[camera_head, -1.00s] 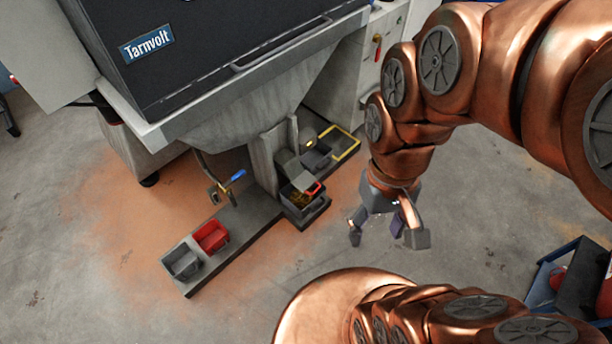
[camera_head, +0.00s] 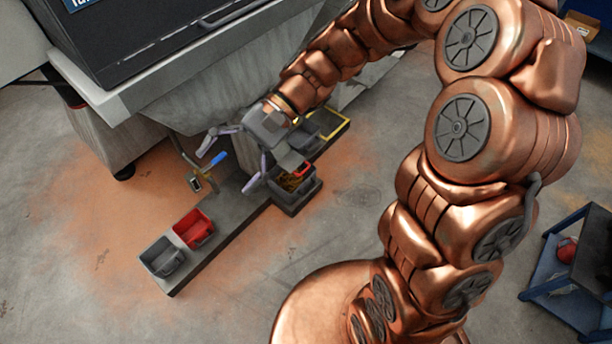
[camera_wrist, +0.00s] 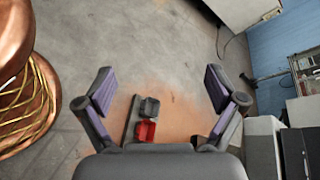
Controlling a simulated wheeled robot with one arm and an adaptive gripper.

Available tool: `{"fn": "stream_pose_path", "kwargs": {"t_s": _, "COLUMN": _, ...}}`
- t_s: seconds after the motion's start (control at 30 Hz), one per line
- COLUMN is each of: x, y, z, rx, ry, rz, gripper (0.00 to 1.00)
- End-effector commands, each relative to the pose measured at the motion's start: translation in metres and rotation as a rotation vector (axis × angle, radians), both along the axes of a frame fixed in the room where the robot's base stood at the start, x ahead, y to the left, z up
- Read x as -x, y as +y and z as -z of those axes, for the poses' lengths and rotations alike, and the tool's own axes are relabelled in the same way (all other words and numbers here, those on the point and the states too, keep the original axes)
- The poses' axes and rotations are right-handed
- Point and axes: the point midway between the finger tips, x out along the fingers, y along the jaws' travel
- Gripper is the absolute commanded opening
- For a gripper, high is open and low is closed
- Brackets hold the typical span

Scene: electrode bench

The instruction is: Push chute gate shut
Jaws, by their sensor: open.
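The chute under the dark machine ends above a dark bin (camera_head: 296,184) with yellowish pieces in it. My gripper (camera_head: 228,166) is in front of the chute mouth, with its fingers spread and nothing between them. The gripper and my forearm hide most of the chute, and I cannot make out its gate or how far it stands open. A blue-handled lever (camera_head: 217,159) is close beside the left finger; contact cannot be told. In the wrist view both fingers (camera_wrist: 160,90) are wide apart, and the gate does not show.
A red bin (camera_head: 194,228) and a grey bin (camera_head: 162,257) stand on the near end of the dark plinth (camera_head: 221,236). A yellow-rimmed tray (camera_head: 328,126) lies behind my gripper. A blue cart (camera_head: 560,270) is at the right. The floor between is clear.

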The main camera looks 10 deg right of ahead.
Motion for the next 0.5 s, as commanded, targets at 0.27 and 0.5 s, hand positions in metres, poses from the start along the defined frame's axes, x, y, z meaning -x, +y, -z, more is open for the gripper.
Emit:
{"fn": "stream_pose_path", "kwargs": {"t_s": 0.27, "x": -0.075, "y": 0.023, "z": 0.053, "rx": -0.188, "ry": 0.193, "rz": 0.179, "gripper": 0.94}}
{"fn": "stream_pose_path", "kwargs": {"t_s": 0.5, "x": -0.146, "y": 0.022, "z": 0.108, "rx": -0.327, "ry": 0.347, "rz": 0.36, "gripper": 0.94}}
